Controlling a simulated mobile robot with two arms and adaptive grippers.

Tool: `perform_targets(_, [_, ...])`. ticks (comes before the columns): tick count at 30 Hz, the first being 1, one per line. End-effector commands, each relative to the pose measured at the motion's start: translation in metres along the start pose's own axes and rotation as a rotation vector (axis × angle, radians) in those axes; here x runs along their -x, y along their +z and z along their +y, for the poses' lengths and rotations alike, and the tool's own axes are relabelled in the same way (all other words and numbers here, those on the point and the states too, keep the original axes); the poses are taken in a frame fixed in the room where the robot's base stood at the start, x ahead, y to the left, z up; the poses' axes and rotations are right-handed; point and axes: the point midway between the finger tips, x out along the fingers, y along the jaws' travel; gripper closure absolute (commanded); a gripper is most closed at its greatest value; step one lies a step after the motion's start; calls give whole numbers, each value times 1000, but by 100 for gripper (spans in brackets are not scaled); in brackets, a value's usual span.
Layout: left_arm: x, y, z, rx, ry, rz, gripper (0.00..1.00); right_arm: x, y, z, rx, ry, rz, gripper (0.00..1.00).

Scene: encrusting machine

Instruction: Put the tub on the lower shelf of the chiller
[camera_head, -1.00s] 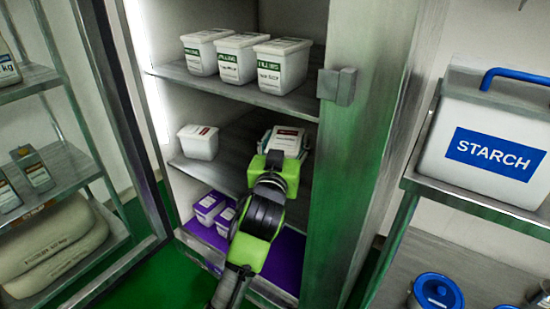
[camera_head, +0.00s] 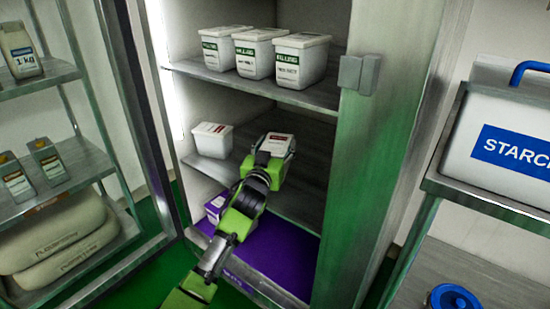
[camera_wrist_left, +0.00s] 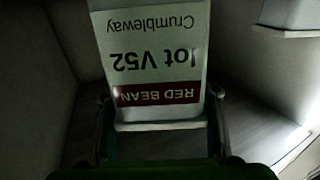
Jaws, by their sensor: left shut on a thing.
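The tub (camera_head: 277,144), white with a red label, is held by my left gripper (camera_head: 268,160) inside the open chiller. It hangs at or just over the shelf (camera_head: 306,184) below the top one; I cannot tell whether it touches. In the left wrist view, the tub (camera_wrist_left: 155,55) reads "RED BEAN lot V52 Crumbleway" upside down, with a finger on each side. Another white tub with a red label (camera_head: 211,140) stands on the same shelf to the left, apart from the held one. My right gripper is not in view.
Three green-labelled tubs (camera_head: 255,53) stand on the upper shelf (camera_head: 200,72). The chiller's right wall edge (camera_head: 385,150) is close. Free shelf lies right of the held tub.

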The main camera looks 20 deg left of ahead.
Motion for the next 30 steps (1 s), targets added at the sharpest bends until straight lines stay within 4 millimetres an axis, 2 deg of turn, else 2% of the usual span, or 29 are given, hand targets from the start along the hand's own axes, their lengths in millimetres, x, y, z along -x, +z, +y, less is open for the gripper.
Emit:
perform_targets(1, [-2, -3, -1, 0, 1, 10, 94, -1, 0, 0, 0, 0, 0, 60])
perform_targets(4, [-6, 6, -6, 0, 0, 9, 94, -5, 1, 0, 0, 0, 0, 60])
perform_targets(8, [-6, 28, -5, 0, 2, 7, 94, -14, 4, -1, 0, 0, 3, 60])
perform_targets(9, [-6, 33, -5, 0, 2, 7, 94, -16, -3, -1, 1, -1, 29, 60])
perform_targets(12, [-6, 35, -5, 0, 2, 10, 94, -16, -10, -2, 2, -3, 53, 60])
perform_targets(19, [-6, 34, -4, 0, 2, 9, 94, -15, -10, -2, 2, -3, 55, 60])
perform_targets(20, [-5, 40, -5, 0, 0, -1, 42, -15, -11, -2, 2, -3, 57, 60])
perform_targets(21, [-5, 40, -5, 0, 0, -1, 32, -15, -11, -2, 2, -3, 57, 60])
perform_targets(22, [-5, 40, -5, 0, 0, -1, 27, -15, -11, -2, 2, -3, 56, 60])
perform_targets(30, [-5, 39, -5, 0, 0, 0, 27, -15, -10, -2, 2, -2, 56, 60])
